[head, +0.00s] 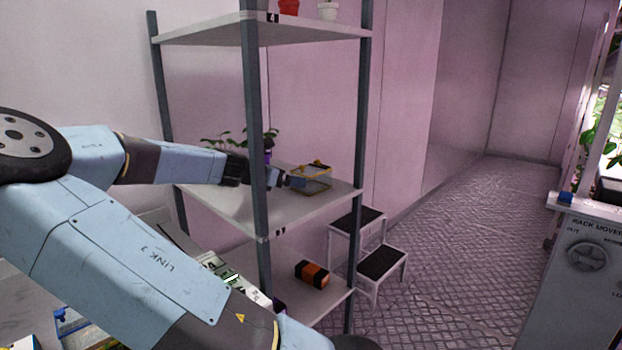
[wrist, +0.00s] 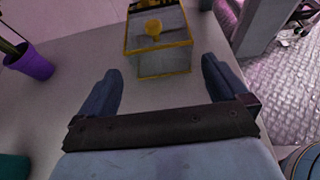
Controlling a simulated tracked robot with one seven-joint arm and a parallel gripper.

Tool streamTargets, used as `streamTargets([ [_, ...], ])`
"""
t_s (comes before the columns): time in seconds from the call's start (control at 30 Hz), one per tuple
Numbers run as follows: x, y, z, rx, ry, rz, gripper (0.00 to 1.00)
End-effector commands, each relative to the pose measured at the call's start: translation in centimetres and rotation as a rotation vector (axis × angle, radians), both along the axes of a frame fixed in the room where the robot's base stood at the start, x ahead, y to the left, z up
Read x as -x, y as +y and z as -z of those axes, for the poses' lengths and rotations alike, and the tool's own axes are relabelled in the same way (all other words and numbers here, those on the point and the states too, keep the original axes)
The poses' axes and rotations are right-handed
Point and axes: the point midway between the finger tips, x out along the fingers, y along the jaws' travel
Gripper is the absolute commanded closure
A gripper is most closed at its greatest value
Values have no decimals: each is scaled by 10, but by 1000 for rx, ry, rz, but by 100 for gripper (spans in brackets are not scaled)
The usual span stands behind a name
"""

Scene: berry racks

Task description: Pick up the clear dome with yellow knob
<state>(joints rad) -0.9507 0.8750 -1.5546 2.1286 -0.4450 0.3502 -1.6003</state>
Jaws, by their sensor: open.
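The clear dome (wrist: 163,62) is a box-shaped clear cover with yellow edges and a yellow knob (wrist: 153,27) on top. It stands on the middle shelf (head: 228,205) of the rack, and it also shows in the head view (head: 316,186). My gripper (wrist: 163,80) is open and empty, with its blue fingers spread on either side in front of the dome. In the wrist view the dome lies just ahead of the fingertips, centred between them. In the head view my gripper (head: 290,181) reaches in behind the front rack post, which hides part of it.
A purple pot (wrist: 32,64) with a plant stands left of the dome, and a teal thing (wrist: 14,166) is nearer at left. A rack post (head: 257,130) stands in front of my arm. An orange-black item (head: 312,273) lies on the lower shelf. A step stool (head: 379,262) stands to the right.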

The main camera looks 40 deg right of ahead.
Motion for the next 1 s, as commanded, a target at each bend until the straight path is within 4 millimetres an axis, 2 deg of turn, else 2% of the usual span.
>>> streamTargets([
  [0.23, -4, -29, 12, 0, -1, 1, 0],
  [0.57, -7, -44, 19, -1, -2, -1, 0],
  [1.0, -13, -87, 37, -1, -2, 0, 0],
])
